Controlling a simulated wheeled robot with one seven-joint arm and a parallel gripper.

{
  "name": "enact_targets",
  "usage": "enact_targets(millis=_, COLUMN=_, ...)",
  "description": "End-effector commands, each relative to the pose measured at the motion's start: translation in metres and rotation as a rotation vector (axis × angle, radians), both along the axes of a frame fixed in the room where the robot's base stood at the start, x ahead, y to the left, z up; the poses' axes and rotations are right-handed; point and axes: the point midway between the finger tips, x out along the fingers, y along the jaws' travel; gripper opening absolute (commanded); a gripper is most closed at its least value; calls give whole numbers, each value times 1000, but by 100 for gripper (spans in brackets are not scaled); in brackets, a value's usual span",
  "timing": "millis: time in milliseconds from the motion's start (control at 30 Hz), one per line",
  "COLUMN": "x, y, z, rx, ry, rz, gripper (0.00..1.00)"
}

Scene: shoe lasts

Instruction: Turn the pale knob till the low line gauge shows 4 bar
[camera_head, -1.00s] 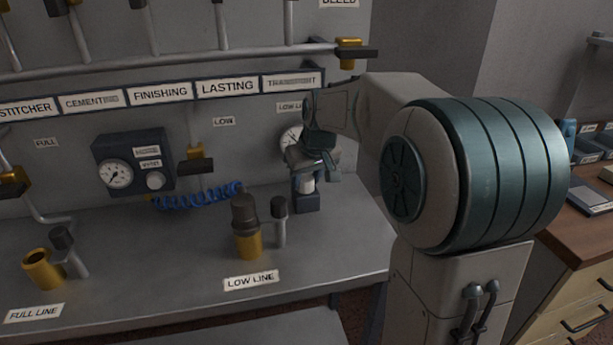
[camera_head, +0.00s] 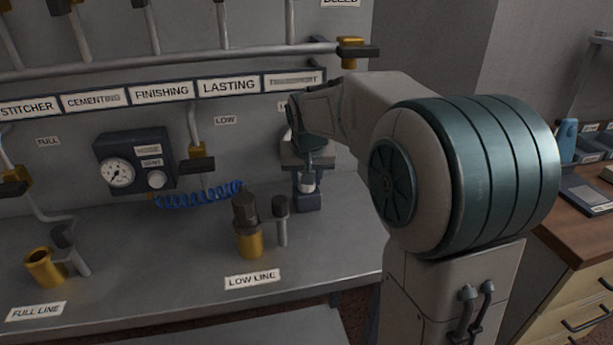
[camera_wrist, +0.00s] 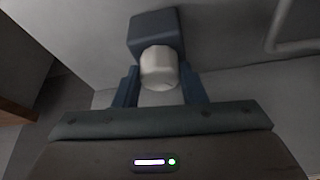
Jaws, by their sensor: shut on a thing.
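The pale knob (camera_wrist: 159,66) sits on a dark blue block in the wrist view, between the two fingers of my gripper (camera_wrist: 160,90). My gripper is shut on it. In the head view the knob (camera_head: 307,183) shows just below my gripper (camera_head: 308,165), at the back right of the bench. The low line gauge is hidden behind my gripper and wrist in the head view, so its reading cannot be seen.
A dark blue box with another gauge (camera_head: 117,172) and a small pale knob (camera_head: 156,180) is on the wall to the left. A brass fitting with a dark top (camera_head: 247,225) stands behind the LOW LINE label (camera_head: 252,277). A blue coiled hose (camera_head: 200,195) lies at the back.

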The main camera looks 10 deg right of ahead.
Motion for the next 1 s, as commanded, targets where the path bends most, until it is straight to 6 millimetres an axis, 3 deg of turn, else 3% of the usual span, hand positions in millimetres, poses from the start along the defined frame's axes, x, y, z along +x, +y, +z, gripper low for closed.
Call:
enact_targets(millis=133, x=0, y=0, z=1, rx=0, ry=-2, rz=1, gripper=15)
enact_targets(millis=167, x=0, y=0, z=1, rx=0, ry=-2, rz=1, gripper=46)
enact_targets(millis=200, x=0, y=0, z=1, rx=0, ry=-2, rz=1, gripper=57)
enact_targets(millis=233, x=0, y=0, z=1, rx=0, ry=-1, rz=1, gripper=59)
enact_targets(millis=500, x=0, y=0, z=1, rx=0, ry=-1, rz=1, gripper=59)
enact_targets(millis=633, x=-3, y=1, z=11, rx=0, ry=-2, rz=1, gripper=59)
enact_targets(millis=1000, x=-33, y=5, z=85, rx=0, ry=-6, rz=1, gripper=59)
